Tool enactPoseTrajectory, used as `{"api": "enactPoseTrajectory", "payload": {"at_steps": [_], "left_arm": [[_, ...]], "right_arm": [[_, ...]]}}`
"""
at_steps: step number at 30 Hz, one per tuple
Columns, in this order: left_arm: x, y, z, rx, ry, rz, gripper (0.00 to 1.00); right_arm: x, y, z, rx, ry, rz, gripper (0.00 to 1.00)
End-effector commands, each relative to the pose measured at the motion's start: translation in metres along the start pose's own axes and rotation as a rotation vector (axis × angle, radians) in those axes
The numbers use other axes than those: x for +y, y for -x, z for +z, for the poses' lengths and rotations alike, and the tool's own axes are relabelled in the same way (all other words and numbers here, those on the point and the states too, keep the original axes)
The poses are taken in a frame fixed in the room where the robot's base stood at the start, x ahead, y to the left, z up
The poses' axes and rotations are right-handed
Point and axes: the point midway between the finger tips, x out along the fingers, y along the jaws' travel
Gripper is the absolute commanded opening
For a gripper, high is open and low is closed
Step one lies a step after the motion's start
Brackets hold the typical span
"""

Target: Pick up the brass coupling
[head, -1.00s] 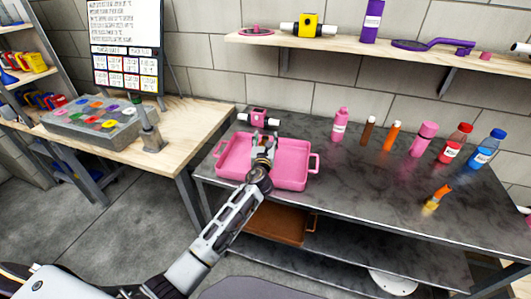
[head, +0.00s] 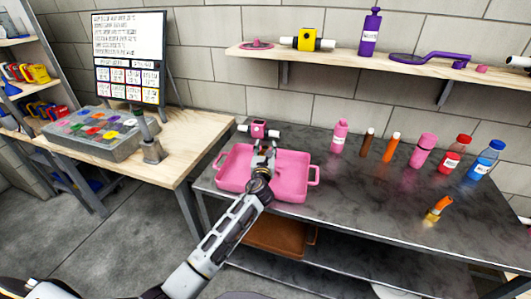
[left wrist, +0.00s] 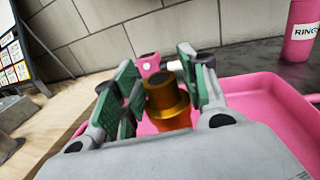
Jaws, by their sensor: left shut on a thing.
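The brass coupling (left wrist: 168,101) is a short gold cylinder with a dark round top, seen upright in the left wrist view. My left gripper (left wrist: 160,90) is shut on it, with green-padded fingers on either side. In the head view my left gripper (head: 264,152) is over the back part of the pink tray (head: 292,194); the coupling is too small and covered to make out there. My right gripper is not in view.
A pink fitting with white ends (head: 259,130) stands just behind the tray. Several bottles, including a pink one (head: 340,136), line the dark table (head: 360,214). A wooden bench (head: 185,150) with a grey bin block (head: 95,135) is at left.

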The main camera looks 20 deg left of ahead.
Motion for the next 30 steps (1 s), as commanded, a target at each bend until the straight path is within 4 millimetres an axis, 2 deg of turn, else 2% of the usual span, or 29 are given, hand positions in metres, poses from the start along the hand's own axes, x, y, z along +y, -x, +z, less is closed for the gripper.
{"api": "enactPoseTrajectory", "payload": {"at_steps": [9, 15, 21, 27, 30], "left_arm": [[0.0, 0.0, 0.049, -0.006, -0.001, -0.001, 0.0], [0.0, 0.0, 0.075, -0.004, -0.001, 0.0, 0.0], [0.0, 0.0, 0.088, -0.003, 0.0, 0.0, 0.0], [0.0, 0.0, 0.09, -0.002, 0.0, 0.0, 0.0], [0.0, 0.0, 0.089, -0.002, 0.0, 0.0, 0.0]], "right_arm": [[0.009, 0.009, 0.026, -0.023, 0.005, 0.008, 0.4], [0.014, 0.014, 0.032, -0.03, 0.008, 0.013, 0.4], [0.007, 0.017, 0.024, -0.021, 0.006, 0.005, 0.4], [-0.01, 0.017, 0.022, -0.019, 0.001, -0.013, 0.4], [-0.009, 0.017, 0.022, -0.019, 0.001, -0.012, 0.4]]}}
